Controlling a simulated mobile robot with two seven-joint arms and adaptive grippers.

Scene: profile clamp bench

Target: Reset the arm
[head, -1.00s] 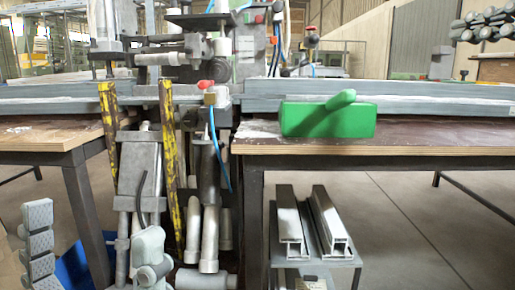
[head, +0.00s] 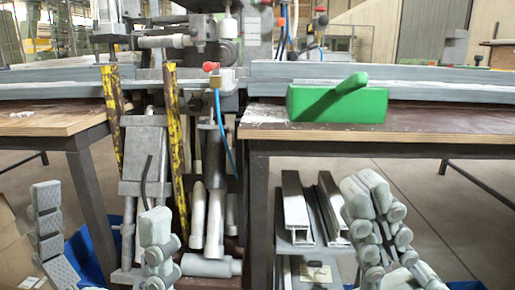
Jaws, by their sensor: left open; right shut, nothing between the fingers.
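My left gripper (head: 98,198) is at the lower left, with its two grey padded fingers wide apart and nothing between them.
A green block with a raised handle (head: 337,104) sits on the right wooden bench (head: 400,137). A clamp machine with yellow-black bars (head: 173,140) fills the middle. The left bench (head: 50,122) stands beside it. A cardboard box (head: 14,250) and blue bins are low down.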

